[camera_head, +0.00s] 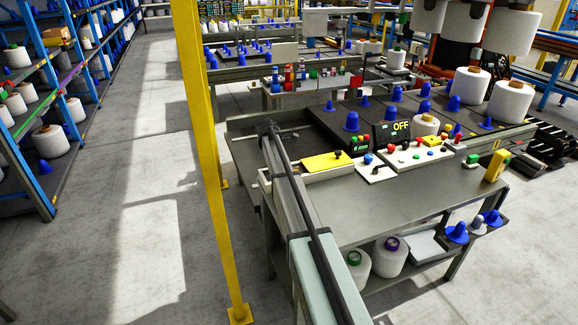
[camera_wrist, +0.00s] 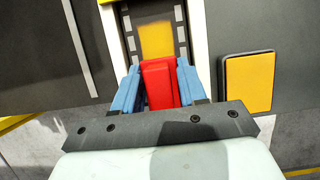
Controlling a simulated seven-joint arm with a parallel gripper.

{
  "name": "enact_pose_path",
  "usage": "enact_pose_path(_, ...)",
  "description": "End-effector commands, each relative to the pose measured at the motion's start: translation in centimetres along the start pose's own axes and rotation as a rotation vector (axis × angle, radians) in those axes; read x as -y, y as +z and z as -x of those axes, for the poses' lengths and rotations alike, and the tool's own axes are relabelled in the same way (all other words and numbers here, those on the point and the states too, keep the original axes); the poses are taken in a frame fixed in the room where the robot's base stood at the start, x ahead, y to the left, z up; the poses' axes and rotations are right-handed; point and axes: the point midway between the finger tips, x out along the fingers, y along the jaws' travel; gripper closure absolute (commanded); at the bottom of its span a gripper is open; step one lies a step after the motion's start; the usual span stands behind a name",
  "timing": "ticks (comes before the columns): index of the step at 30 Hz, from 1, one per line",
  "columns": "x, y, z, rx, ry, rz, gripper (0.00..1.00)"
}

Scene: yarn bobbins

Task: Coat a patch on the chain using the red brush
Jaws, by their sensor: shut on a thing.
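In the wrist view, my gripper (camera_wrist: 159,76) has its blue fingers closed on the sides of a red block-like piece (camera_wrist: 159,84), which appears to be the red brush. Its bristles cannot be made out. Just beyond its tip is a yellow patch (camera_wrist: 157,40) on a dark strip (camera_wrist: 153,14) with pale marks along both edges. The strip may be the chain, but I cannot tell for certain. Whether the brush touches the patch is also unclear. In the head view my arm reaches up to the left end of the workbench, and the brush cannot be made out.
The grey workbench (camera_head: 410,188) has clear room in its middle. A yellow plate (camera_head: 325,161), a white button panel (camera_head: 416,155) and a yellow box (camera_head: 497,165) stand on it. A yellow post (camera_head: 207,150) rises left of the bench. White bobbins (camera_head: 390,258) sit on the lower shelf.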

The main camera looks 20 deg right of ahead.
Motion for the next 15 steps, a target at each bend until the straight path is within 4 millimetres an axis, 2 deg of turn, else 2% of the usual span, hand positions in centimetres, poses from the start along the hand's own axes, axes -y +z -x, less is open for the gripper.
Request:
enact_pose_path(5,0.0,-0.4,0.1,0.000,0.000,0.000,1.00)
enact_pose_path(15,0.0,-2.6,0.9,0.000,0.000,0.001,1.00)
